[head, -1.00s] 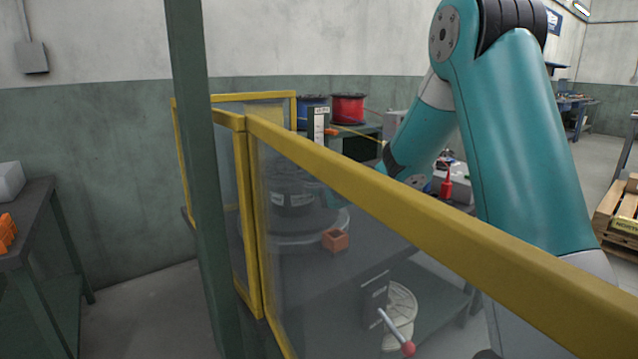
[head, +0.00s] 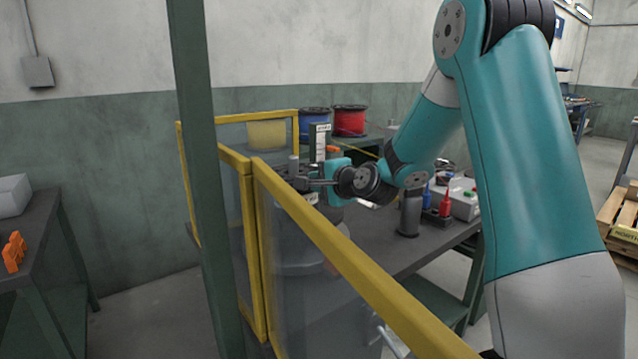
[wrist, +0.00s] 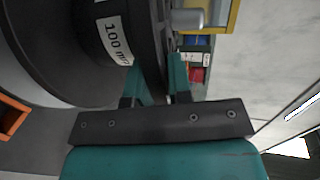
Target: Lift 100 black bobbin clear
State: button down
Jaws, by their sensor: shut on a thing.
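The black bobbin (wrist: 85,45) fills the upper left of the wrist view, with a white label reading "100 m" and a cut-off end. My gripper (wrist: 160,72) is shut on its black flange, with one teal finger on each side. In the head view my gripper (head: 303,183) reaches in from the right behind the guard. The bobbin there (head: 292,222) is a dark, blurred shape below the fingers, seen partly through the clear panel. I cannot tell whether its underside touches its support.
A yellow-framed clear guard (head: 246,215) stands in front. An orange box (wrist: 12,115) is near the bobbin in the wrist view. Blue (head: 314,122) and red (head: 349,120) spools stand behind.

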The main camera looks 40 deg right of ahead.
notch_tip(320, 180, up, 19)
jog(key=p, duration=1.5)
jog(key=w+r+p, duration=0.3)
jog(key=r+p, duration=0.2)
jog(key=shift+r, duration=0.1)
